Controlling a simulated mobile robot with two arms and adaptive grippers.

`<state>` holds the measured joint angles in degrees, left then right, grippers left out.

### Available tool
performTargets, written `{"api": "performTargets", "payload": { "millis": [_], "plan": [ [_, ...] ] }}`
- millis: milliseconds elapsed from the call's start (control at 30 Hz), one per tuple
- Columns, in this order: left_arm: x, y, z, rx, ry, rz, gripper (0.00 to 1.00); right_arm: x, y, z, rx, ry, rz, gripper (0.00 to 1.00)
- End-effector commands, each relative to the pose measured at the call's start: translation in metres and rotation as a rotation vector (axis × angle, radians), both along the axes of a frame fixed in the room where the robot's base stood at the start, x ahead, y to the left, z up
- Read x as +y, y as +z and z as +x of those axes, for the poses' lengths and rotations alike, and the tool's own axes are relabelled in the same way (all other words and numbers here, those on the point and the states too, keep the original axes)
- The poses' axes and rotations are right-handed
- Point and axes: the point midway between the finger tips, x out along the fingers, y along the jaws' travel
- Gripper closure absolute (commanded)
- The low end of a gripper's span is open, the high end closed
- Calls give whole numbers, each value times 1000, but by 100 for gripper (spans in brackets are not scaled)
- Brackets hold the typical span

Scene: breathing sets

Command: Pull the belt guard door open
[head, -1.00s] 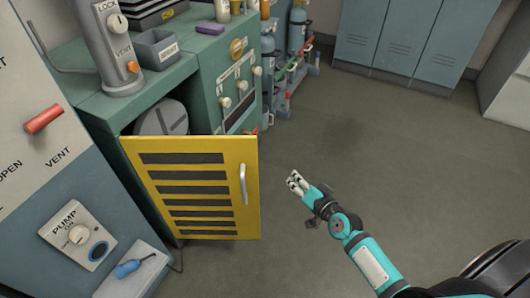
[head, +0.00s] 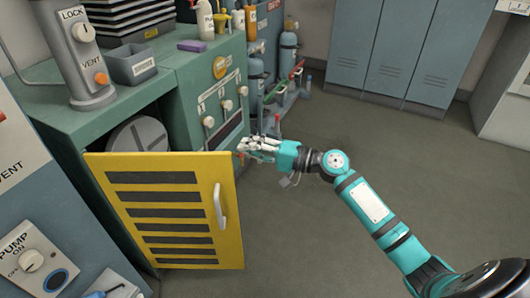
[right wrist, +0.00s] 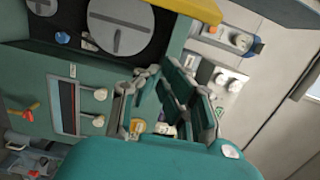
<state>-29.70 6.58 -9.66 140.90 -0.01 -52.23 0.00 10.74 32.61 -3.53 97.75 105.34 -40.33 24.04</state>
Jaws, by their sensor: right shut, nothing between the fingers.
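The belt guard door (head: 172,210) is a yellow panel with dark slots and a pale vertical handle (head: 220,208). In the head view it stands swung out from the green cabinet, and a round grey pulley (head: 138,135) shows behind its top edge. In the right wrist view, two grey pulleys (right wrist: 120,25) and a yellow strip of the door (right wrist: 195,10) show. My right gripper (head: 242,150) is shut and empty, at the door's upper right corner, above the handle. I cannot tell whether it touches the door. My left gripper is not in view.
The green cabinet (head: 200,75) has knobs on its front beside the opening. Gas cylinders (head: 288,48) stand beyond it. The pump panel (head: 35,260) is at the lower left. Blue-grey lockers (head: 395,45) stand at the back. The floor (head: 330,230) to the right is clear.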

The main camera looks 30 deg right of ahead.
Motion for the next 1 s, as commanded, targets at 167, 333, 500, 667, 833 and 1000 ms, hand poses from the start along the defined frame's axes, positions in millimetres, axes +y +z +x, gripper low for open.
{"api": "performTargets", "payload": {
  "millis": [167,333,500,667,833,1000],
  "plan": [
    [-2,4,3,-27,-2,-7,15,22,0,20,-1,1,0,100],
    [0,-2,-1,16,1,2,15,30,-1,-5,1,0,-4,100],
    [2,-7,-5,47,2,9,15,35,-1,-16,1,-1,-1,100],
    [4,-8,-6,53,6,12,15,36,-1,-18,0,-1,-1,100],
    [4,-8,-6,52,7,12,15,36,-1,-18,0,-1,-1,100],
    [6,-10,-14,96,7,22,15,40,0,-18,1,-5,-1,100]
  ]
}}
